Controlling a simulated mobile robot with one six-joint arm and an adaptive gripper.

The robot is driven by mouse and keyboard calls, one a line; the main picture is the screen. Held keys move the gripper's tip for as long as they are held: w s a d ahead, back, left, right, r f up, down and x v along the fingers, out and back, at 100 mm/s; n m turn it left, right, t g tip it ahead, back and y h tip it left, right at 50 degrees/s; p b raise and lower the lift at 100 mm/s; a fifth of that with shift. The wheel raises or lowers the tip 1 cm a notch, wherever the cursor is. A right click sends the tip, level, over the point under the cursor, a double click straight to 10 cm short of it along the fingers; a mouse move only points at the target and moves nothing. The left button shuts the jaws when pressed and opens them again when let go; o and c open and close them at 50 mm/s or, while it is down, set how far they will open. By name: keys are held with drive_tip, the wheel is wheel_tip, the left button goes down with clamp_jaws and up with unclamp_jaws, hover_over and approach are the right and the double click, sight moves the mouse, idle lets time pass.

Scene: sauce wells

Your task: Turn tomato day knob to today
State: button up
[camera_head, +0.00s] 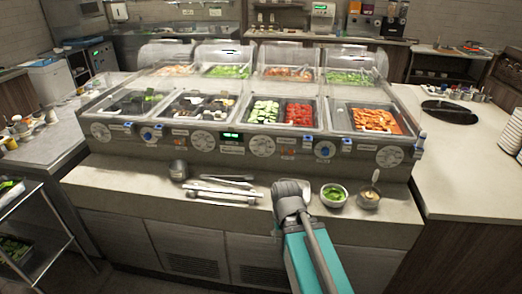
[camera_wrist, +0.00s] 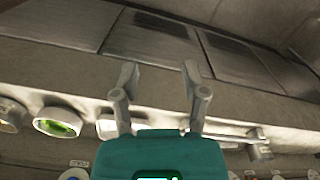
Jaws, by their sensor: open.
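The red, tomato-like filling (camera_head: 299,113) sits in a well right of the sliced green one. Below the wells, the sloped front panel carries round white dials, including one dial (camera_head: 262,146) and a blue-centred knob (camera_head: 324,149). I cannot tell which is the tomato day knob or read its setting. A small green display (camera_head: 231,136) shows left of the dial. My gripper (camera_wrist: 159,75) is open and empty in the wrist view, its two grey fingers apart. In the head view my arm rises in front of the counter; the fingertips cannot be made out there.
On the ledge below the panel lie metal tongs (camera_head: 222,192) and a metal cup (camera_head: 178,170). A bowl of greens (camera_head: 334,194) and a small bowl with a spoon (camera_head: 369,196) stand right of my arm. The green bowl also shows in the wrist view (camera_wrist: 58,122).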

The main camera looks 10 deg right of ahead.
drive_tip(key=o, duration=0.3)
drive_tip(key=shift+o, duration=0.4)
drive_tip(key=shift+w+d+f, duration=0.15)
drive_tip(key=shift+w+d, duration=0.05)
drive_tip(key=shift+w, duration=0.05)
drive_tip(key=w+d+f+n+t+h+b, duration=0.2)
drive_tip(key=w+d+n+t+h+b, duration=0.15)
drive_tip(key=w, duration=0.45)
drive_tip(key=n+t+h+b, duration=0.3)
drive_tip(key=n+t+b, duration=0.95)
drive_tip(key=n, duration=1.35)
approach(261, 148)
drive_tip(key=s, duration=0.2)
drive_tip(key=s+a, duration=0.1)
drive_tip(key=shift+s+a+f+t+p, duration=0.1)
drive_tip(key=shift+s+f+t+p, duration=0.25)
drive_tip(key=shift+f+t, duration=0.05)
drive_tip(key=shift+w, duration=0.1)
drive_tip(key=x, duration=1.3)
drive_tip(key=shift+w, duration=0.25)
